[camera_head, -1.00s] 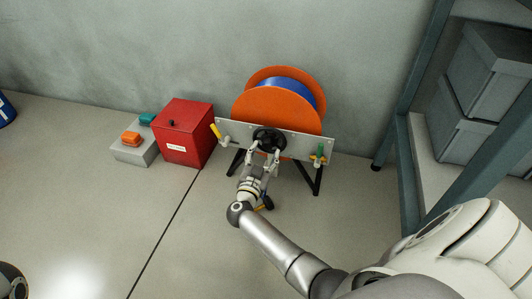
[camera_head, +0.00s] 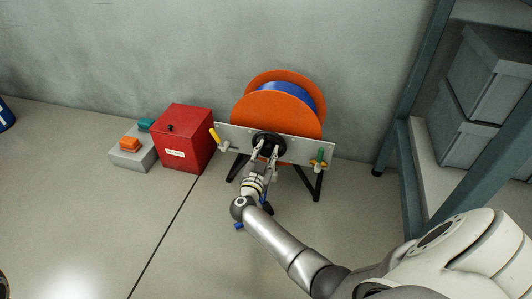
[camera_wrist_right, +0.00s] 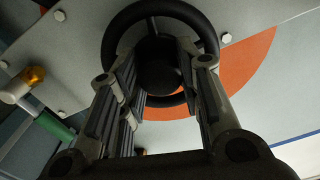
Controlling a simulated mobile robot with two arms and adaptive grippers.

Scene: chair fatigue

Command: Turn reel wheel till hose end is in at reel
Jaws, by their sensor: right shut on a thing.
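The hose reel (camera_head: 278,112) has orange discs with blue hose wound between them and stands on dark legs against the wall. Its black reel wheel (camera_head: 268,138) sits on the grey front plate (camera_head: 238,132). My right gripper (camera_head: 266,146) is at the wheel, shut on it. In the right wrist view the fingers (camera_wrist_right: 163,70) reach to the wheel (camera_wrist_right: 207,35), on either side of its dark hub. A small blue piece (camera_head: 238,226) shows beside my right wrist; I cannot tell whether it is the hose end. My left gripper is not in view.
A yellow-handled valve (camera_head: 215,136) and a green-handled valve (camera_head: 319,158) flank the wheel. A red box (camera_head: 182,137) and a grey block (camera_head: 133,157) with orange and teal parts stand left. A shelf frame (camera_head: 408,150) with grey boxes is right. Floor in front is clear.

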